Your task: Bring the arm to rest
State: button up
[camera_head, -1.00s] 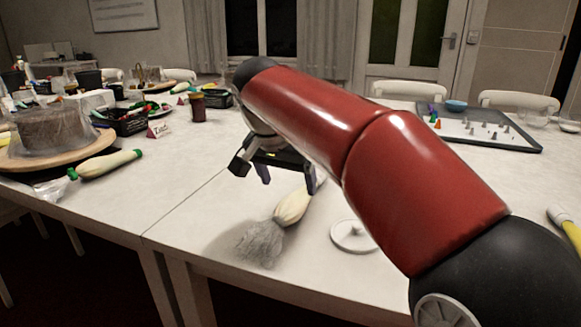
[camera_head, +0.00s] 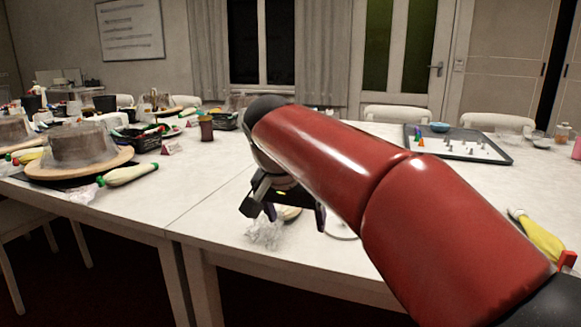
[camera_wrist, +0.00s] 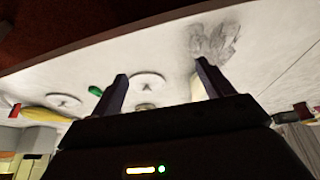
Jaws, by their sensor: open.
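My gripper (camera_head: 295,212) hangs over the near part of the white table (camera_head: 215,205), below my red arm. Its two dark fingers are spread apart, with nothing visible between them. A pale piping bag (camera_head: 289,213) with a crumpled clear plastic end (camera_head: 265,233) lies on the table behind the fingers, partly hidden. In the wrist view the fingers (camera_wrist: 162,85) also stand apart, and the crumpled plastic (camera_wrist: 213,42) lies past the right fingertip. I cannot tell the exact height of the fingers above the table.
A white round stand (camera_head: 342,228) is mostly hidden behind my arm. A covered cake on a wooden turntable (camera_head: 80,170) and another piping bag (camera_head: 128,174) are at left. A dark-rimmed tray (camera_head: 490,157) stands at back right. A yellow-ended bag (camera_head: 540,240) lies at right.

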jog(key=s+d+f+n, duration=0.1)
jog(key=s+d+f, duration=0.4)
jog(key=s, duration=0.2)
jog(key=s+d+f+n+y, duration=0.1)
jog(key=s+d+f+n, duration=0.1)
jog(key=s+d+f, duration=0.2)
jog(key=s+d+f+n+t+y, duration=0.1)
jog(key=s+d+f, duration=0.4)
jog(key=s, duration=0.6)
jog(key=shift+d+f, duration=0.3)
jog(key=shift+f, duration=0.2)
